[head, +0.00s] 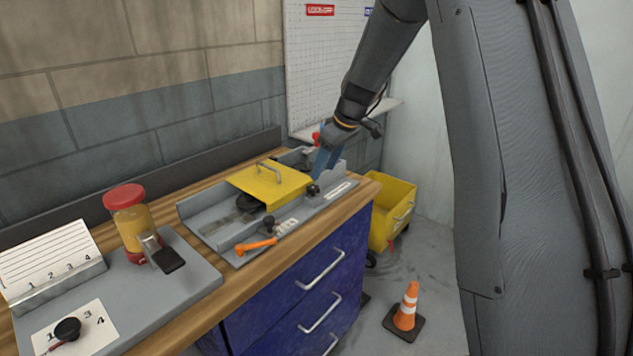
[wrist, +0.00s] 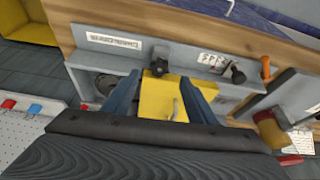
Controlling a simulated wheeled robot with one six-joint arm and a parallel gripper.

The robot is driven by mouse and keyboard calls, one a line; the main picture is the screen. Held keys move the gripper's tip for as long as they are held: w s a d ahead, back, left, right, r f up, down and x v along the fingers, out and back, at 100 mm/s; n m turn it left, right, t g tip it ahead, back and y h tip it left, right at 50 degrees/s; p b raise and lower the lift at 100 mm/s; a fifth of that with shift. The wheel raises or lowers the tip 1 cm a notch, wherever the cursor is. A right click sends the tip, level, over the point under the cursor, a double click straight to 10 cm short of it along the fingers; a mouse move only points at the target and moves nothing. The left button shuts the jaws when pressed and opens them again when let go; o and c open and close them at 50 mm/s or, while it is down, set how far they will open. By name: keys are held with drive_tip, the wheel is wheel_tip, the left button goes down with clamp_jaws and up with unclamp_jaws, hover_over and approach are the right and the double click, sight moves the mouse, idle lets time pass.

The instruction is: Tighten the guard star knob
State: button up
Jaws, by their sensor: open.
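A black knob (head: 313,190) sits on the grey machine's front rail at the right end of the yellow guard (head: 268,181). In the wrist view this knob (wrist: 158,67) shows just beyond the fingertips, between their lines, with the guard (wrist: 163,101) behind it. A second black knob (head: 268,223) stands further left on the rail and also shows in the wrist view (wrist: 237,73). My gripper (head: 322,172) is open, with blue fingers pointing down close to the first knob. In the wrist view my gripper (wrist: 168,82) is empty; no contact is visible.
An orange handle (head: 256,245) lies at the rail's left front. A red-lidded jar (head: 128,218) stands on a grey plate to the left. A yellow bin (head: 391,212) and a traffic cone (head: 406,308) stand on the floor at right. A wall backs the bench.

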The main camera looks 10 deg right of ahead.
sight(315, 188)
drive_tip(key=p+x, duration=0.2)
drive_tip(key=x, duration=0.5)
drive_tip(key=shift+f, duration=0.15)
drive_tip(key=c, duration=1)
drive_tip(key=shift+a, duration=0.15)
drive_tip(key=shift+c, duration=0.3)
